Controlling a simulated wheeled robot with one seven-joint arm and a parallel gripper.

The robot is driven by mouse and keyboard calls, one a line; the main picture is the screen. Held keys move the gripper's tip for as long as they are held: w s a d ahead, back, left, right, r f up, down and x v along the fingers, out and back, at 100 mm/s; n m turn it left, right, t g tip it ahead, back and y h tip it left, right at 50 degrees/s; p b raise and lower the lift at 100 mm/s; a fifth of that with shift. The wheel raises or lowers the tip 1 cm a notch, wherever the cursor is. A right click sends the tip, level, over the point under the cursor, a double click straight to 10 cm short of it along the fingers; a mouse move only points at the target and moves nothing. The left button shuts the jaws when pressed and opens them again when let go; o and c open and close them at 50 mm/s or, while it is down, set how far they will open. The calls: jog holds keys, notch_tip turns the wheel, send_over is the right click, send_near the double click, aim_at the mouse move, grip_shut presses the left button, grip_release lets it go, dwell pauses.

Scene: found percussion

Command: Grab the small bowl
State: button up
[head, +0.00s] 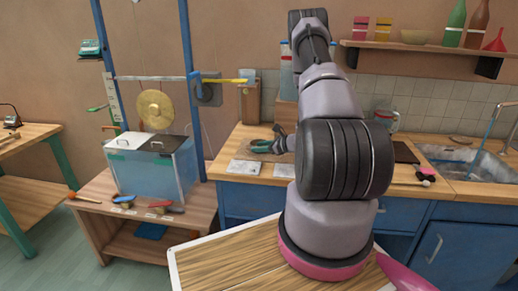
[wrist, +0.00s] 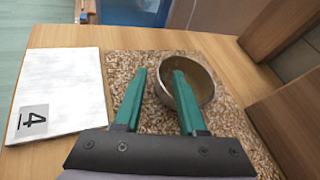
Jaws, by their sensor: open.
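A small metal bowl (wrist: 204,82) sits on a speckled brown mat (wrist: 120,68) in the wrist view. My gripper (wrist: 160,72) has two teal fingers, spread apart and with nothing gripped. In the picture the left finger lies just outside the bowl's left rim, and the right finger overlaps the bowl's opening, so the left rim shows between them. I cannot tell how far the fingertips are above the mat or whether they touch the bowl. In the head view my gripper (head: 268,145) is over the wooden counter, and the bowl cannot be made out clearly there.
A white card marked 4 (wrist: 60,95) lies left of the mat. Wooden blocks or walls (wrist: 290,115) stand close on the right. In the head view another bowl (head: 415,37) stands on the wall shelf, and a sink (head: 465,162) is at the right.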

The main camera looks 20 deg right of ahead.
jog(key=shift+x, duration=0.8)
grip_shut()
